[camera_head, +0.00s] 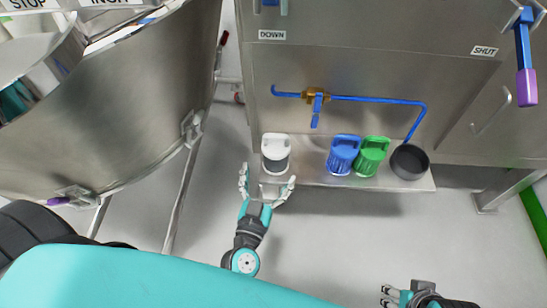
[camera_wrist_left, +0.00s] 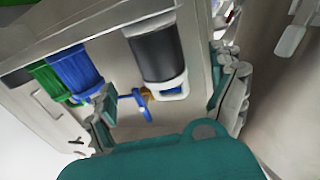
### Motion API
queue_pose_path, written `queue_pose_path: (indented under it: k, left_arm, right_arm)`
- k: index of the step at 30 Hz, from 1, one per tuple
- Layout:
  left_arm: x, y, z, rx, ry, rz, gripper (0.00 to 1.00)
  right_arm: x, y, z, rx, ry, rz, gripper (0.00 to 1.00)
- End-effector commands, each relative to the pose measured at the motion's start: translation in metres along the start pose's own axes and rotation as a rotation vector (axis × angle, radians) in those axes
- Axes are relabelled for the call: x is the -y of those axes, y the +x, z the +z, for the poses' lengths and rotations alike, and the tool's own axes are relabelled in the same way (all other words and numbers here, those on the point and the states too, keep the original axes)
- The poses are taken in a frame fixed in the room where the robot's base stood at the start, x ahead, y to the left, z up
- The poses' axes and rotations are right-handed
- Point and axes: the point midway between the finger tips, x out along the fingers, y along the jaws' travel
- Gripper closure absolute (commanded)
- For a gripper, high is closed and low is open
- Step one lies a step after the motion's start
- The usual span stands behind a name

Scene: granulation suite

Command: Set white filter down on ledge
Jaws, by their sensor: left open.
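The white filter (camera_head: 276,153), with a white handle top and a dark grey lower body, stands upright at the left end of the metal ledge (camera_head: 309,174). It also shows in the left wrist view (camera_wrist_left: 156,55), upside down in the picture. My left gripper (camera_head: 268,184) is open and empty just in front of the ledge, its fingers spread towards the white filter. In the left wrist view the fingers (camera_wrist_left: 170,110) are apart with a gap to the filter. My right gripper (camera_head: 388,297) is at the bottom edge, partly cut off; its opening is unclear.
A blue filter (camera_head: 343,155), a green filter (camera_head: 372,157) and a dark round cup (camera_head: 409,162) stand further right on the ledge. A blue pipe (camera_head: 375,99) with a brass valve (camera_head: 316,96) runs above. A large steel vessel (camera_head: 120,110) is at left.

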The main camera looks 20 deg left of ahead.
Motion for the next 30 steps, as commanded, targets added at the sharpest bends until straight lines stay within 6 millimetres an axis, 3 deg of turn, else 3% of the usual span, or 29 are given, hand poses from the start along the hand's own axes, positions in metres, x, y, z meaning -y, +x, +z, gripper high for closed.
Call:
queue_pose_path:
  k: [6, 13, 19, 21, 24, 26, 30]
  left_arm:
    - [0.0, -0.03, 0.0, 0.001, 0.0, 0.001, 0.07]
    - [-0.002, -0.036, -0.002, -0.001, -0.001, 0.012, 0.07]
    - [-0.038, -0.03, -0.012, 0.07, -0.009, 0.251, 0.07]
    - [-0.054, -0.034, -0.011, 0.156, 0.005, 0.381, 0.07]
    - [-0.063, -0.049, 0.0, 0.345, 0.049, 0.519, 0.07]
    - [-0.058, -0.061, 0.01, 0.482, 0.082, 0.558, 0.07]
    - [-0.018, -0.094, 0.03, 0.82, 0.154, 0.512, 0.07]
  right_arm:
    - [0.0, -0.003, -0.001, -0.001, 0.0, 0.0, 0.6]
    - [0.0, -0.003, -0.001, -0.001, 0.0, 0.001, 0.6]
    - [0.0, -0.003, -0.001, -0.001, 0.0, 0.001, 0.6]
    - [0.0, -0.003, -0.001, -0.001, 0.0, 0.001, 0.6]
    - [0.0, -0.003, -0.001, -0.001, 0.001, 0.001, 0.6]
    - [0.0, -0.003, -0.001, -0.001, 0.001, 0.001, 0.6]
    - [0.0, -0.003, -0.001, -0.002, 0.001, 0.001, 0.6]
